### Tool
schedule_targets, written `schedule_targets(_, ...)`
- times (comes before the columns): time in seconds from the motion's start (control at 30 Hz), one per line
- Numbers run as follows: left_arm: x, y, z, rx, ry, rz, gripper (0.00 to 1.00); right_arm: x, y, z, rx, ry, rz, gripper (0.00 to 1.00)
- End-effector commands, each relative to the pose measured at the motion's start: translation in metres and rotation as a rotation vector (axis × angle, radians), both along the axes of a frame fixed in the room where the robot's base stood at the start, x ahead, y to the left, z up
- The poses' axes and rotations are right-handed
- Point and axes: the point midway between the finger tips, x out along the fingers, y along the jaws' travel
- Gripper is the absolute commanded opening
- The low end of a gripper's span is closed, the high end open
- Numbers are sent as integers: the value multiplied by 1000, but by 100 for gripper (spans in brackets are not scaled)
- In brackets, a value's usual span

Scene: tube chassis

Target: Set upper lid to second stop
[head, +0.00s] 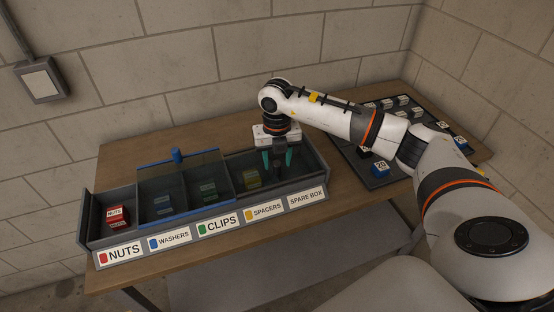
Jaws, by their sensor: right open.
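A long grey bin (84,208) with labelled compartments stands on the table. A see-through lid with a blue frame (190,212) and a blue knob (177,156) at its back edge lies over the washers and clips compartments. The part over the spacers and spare box also looks dark; I cannot tell whether a second lid covers it. My right gripper (278,160) points down over the right part of the bin, with its teal fingers apart. It is well to the right of the blue knob. Whether anything stands between the fingers is unclear. My left gripper is out of view.
Red boxes (117,216) sit in the open nuts compartment at the left end. A dark tray (351,155) with white and blue blocks lies to the right, partly behind my right arm. A brick wall stands close behind the table (120,163).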

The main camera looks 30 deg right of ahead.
Motion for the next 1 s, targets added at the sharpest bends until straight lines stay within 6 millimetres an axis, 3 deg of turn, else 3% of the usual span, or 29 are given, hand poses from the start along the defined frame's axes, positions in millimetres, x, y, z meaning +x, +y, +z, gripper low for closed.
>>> schedule_targets(0.2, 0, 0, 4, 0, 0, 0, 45, 0, 1, -16, 1, 0, 2, 45)
schedule_targets(0.47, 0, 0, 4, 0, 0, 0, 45, 0, 1, -18, 1, 0, 2, 45)
schedule_targets(0.77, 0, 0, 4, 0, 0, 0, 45, 0, 1, -18, 2, -1, 2, 0)
schedule_targets(1.0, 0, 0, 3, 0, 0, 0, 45, 0, 1, -18, 2, -1, 2, 0)
